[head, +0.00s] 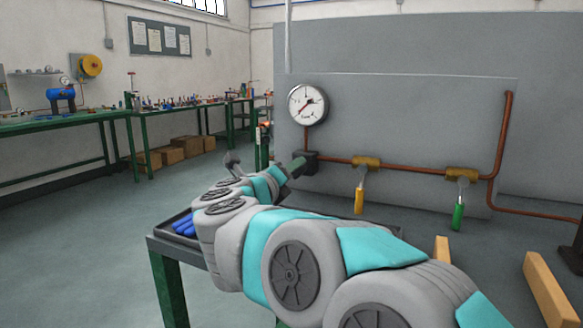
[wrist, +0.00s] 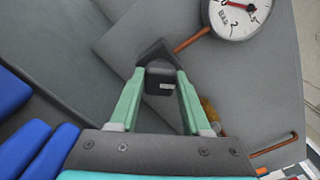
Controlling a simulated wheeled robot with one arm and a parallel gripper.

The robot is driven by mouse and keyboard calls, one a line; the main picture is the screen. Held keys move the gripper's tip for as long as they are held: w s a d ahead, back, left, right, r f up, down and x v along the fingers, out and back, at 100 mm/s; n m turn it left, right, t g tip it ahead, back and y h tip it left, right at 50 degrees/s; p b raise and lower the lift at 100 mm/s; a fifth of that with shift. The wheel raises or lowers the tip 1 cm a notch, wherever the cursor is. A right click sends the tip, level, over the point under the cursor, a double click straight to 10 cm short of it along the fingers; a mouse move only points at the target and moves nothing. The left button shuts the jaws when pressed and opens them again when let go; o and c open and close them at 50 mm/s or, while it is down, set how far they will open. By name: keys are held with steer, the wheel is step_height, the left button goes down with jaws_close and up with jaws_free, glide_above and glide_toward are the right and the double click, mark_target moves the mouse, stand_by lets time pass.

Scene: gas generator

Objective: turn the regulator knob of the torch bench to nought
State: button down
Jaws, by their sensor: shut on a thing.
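The regulator is a dark block (head: 311,161) on the copper pipe below the round white gauge (head: 307,104). In the wrist view the black knob (wrist: 161,83), with a small pale mark, sits between my green fingers. My gripper (wrist: 161,76) is shut on it, in front of the dark regulator body (wrist: 155,52). In the head view my gripper (head: 298,164) reaches the regulator from the left, and the knob is hidden. The gauge also shows in the wrist view (wrist: 238,20), cut by the top edge. Its red needle slants across the dial; the exact reading is unclear.
A yellow-handled valve (head: 359,200) and a green-handled valve (head: 458,216) hang from the pipe to the right. The grey panel (head: 420,115) stands behind. Blue items (head: 184,226) lie in a dark tray beside my arm. Wooden blocks (head: 548,290) are at lower right.

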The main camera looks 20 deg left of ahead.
steer(key=n, duration=0.4)
steer(key=shift+f+n, duration=0.15)
steer(key=shift+n, duration=2.05)
steer(key=shift+a, duration=0.1)
steer(key=shift+c, duration=1.8)
jaws_free()
